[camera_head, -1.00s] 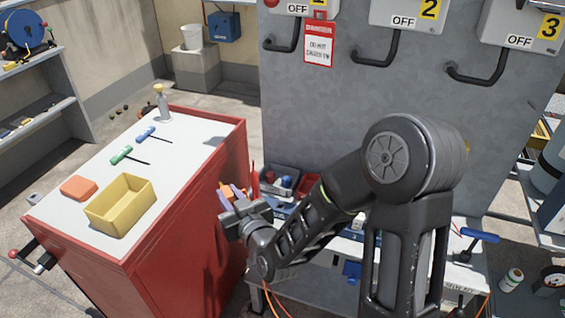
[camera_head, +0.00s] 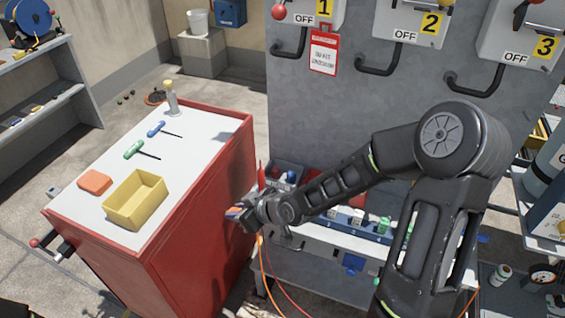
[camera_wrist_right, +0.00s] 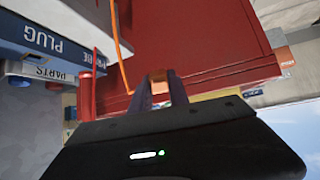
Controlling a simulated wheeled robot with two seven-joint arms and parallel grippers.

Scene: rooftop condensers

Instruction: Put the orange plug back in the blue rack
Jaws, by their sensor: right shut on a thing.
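My right gripper (camera_head: 235,213) is in front of the red cabinet's right side, left of the blue rack. Its fingers, seen in the wrist view (camera_wrist_right: 160,88), are shut on the orange plug (camera_wrist_right: 157,75), of which only a small part shows between the fingertips. The blue rack (camera_head: 350,226) runs along the bench at the foot of the grey panel, with white and green plugs in it; my right arm hides part of it. In the wrist view a blue rail with upside-down "PLUG" lettering (camera_wrist_right: 42,44) shows at upper left. My left gripper is not in view.
The red cabinet (camera_head: 190,225) carries a yellow bin (camera_head: 137,203), an orange block and two screwdrivers. An orange cable (camera_head: 264,265) hangs below my right gripper. A tray of small parts (camera_head: 285,175) sits behind the forearm. Switch boxes with handles line the grey panel (camera_head: 335,110).

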